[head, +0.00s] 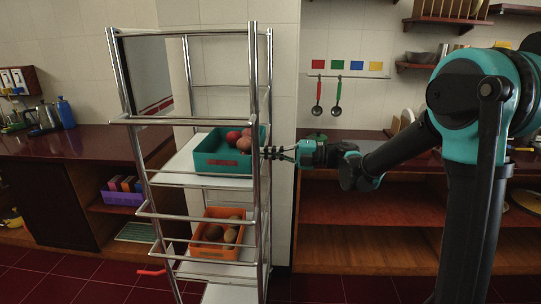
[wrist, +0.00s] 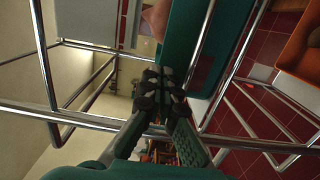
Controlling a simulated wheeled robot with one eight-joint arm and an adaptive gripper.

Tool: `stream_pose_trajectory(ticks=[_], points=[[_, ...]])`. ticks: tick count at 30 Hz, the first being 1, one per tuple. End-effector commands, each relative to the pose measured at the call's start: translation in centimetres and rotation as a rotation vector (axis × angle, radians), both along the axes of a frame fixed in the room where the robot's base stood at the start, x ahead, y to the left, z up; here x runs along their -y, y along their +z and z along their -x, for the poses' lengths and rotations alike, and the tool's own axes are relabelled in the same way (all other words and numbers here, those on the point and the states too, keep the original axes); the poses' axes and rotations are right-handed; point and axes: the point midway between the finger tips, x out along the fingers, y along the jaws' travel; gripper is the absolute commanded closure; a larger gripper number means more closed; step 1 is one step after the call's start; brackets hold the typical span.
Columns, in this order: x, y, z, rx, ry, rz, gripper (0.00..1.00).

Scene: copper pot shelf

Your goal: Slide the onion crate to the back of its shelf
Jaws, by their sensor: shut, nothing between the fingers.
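A teal crate (head: 222,168) holds reddish round produce (head: 244,141), which looks like onions. It stands on a white upper shelf board (head: 177,168) of a chrome rack, toward the right side. My gripper (head: 267,153) is shut and empty, at the crate's right end by the rack's right posts. In the wrist view the closed fingertips (wrist: 162,84) lie close to the teal crate's wall (wrist: 180,40); I cannot tell if they touch it. The crate's far side is hidden.
The rack's chrome posts and rails (head: 254,90) surround the shelf, close to my gripper. An orange crate (head: 217,238) with brown produce sits on the shelf below; it also shows in the wrist view (wrist: 298,55). The upper shelf's left part is bare.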

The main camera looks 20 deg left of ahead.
Motion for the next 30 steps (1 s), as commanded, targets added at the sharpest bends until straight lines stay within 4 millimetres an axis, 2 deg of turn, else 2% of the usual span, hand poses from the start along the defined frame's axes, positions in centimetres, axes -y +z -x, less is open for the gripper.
stream_pose_trajectory(ticks=[9,18,30], points=[[-0.2,0.0,-0.2,0.0,0.0,0.0,1.0],[-3.2,0.0,-2.2,0.0,0.001,0.0,1.0],[-3.2,0.0,-2.1,0.0,0.0,0.0,1.0]])
